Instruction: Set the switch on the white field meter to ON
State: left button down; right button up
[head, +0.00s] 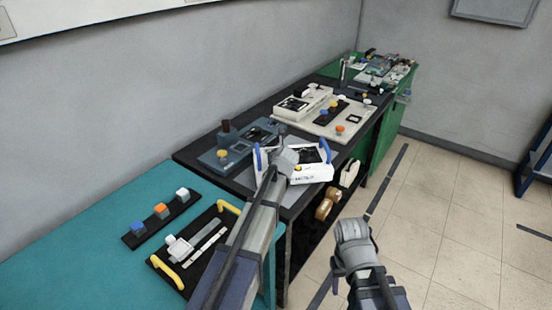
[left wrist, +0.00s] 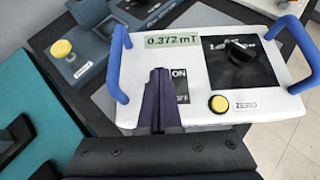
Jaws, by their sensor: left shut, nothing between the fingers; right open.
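The white field meter (head: 312,174) with two blue handles lies on a grey mat on the black bench. In the left wrist view the meter (left wrist: 190,33) shows "0.372 mT" on its display (left wrist: 173,41). Its ON/OFF plate (left wrist: 179,86) is partly covered by my left fingers, and the switch lever cannot be made out. My left gripper (left wrist: 160,76) is shut and empty, its tips at the left side of the plate; contact cannot be told. In the head view my left gripper (head: 285,160) is over the meter's left part. My right gripper (head: 352,232) is open and empty, away from the meter, in front of the bench.
The meter also has a black dial (left wrist: 240,50) and a yellow ZERO button (left wrist: 218,103). A dark blue-grey device (head: 235,145) stands left of it, a cream instrument (head: 305,101) behind. A teal table (head: 90,270) holds a black tray with yellow handles (head: 225,208).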

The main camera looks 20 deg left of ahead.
pick_arm(q)
jog(key=shift+w+a+r, duration=0.1)
jog(key=shift+w, duration=0.1)
jog(key=shift+r, duration=0.1)
jog(key=shift+r+p, duration=0.75)
jog(key=shift+p, duration=0.1)
jog(key=shift+s+d+r, duration=0.15)
jog(key=shift+s+d, duration=0.05)
jog(key=shift+s, duration=0.2)
jog(key=s+d+r+p, duration=0.2)
jog(key=s+r+p, duration=0.3)
jog(key=r+p, duration=0.5)
jog(key=shift+s+d+r+p, duration=0.3)
jog(key=shift+s+r+p, duration=0.05)
jog(key=shift+p, duration=0.15)
